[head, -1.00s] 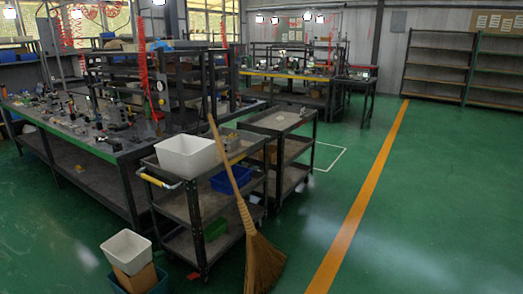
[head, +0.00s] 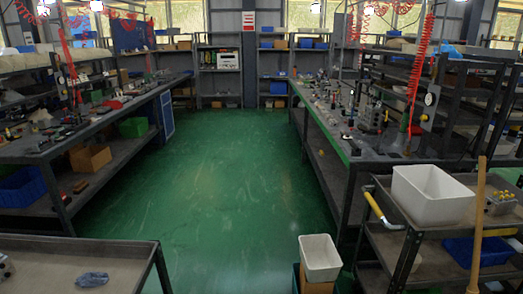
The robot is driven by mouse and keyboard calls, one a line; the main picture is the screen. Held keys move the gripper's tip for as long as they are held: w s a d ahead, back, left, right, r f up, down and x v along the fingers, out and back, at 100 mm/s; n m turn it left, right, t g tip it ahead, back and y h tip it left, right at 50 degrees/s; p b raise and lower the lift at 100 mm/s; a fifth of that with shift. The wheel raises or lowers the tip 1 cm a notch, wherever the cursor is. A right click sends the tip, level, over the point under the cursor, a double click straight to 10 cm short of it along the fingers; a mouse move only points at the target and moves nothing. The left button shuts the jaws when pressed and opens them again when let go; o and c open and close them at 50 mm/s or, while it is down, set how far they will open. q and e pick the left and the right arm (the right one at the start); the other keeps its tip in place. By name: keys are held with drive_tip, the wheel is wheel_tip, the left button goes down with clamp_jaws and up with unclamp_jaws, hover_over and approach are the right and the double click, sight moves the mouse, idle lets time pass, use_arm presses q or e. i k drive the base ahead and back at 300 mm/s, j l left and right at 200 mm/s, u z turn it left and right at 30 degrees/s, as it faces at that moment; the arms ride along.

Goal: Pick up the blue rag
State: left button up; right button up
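A small crumpled grey-blue cloth (head: 91,279), which looks like the blue rag, lies on the top of a low cart (head: 130,250) at the bottom left of the head view. It is small and dim, so its exact colour is hard to tell. Neither of my grippers shows in the head view.
A green-floored aisle (head: 215,180) runs clear between the left workbench (head: 110,116) and the right workbench (head: 322,122).

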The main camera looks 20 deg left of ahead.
sight(90, 279)
drive_tip(key=i+u, duration=0.15)
drive_tip(key=u, duration=0.25)
drive_tip(key=i+l+u, duration=0.1)
drive_tip(key=u, duration=0.35)
drive_tip(key=i+l+u, duration=0.1)
drive_tip(key=u, duration=0.3)
drive_tip(key=i+l+u, duration=0.1)
drive_tip(key=u, duration=0.3)
drive_tip(key=l+u, duration=0.2)
drive_tip(key=u, duration=0.25)
drive_tip(key=l+u, duration=0.2)
drive_tip(key=u, duration=0.2)
drive_tip(key=i, duration=0.05)
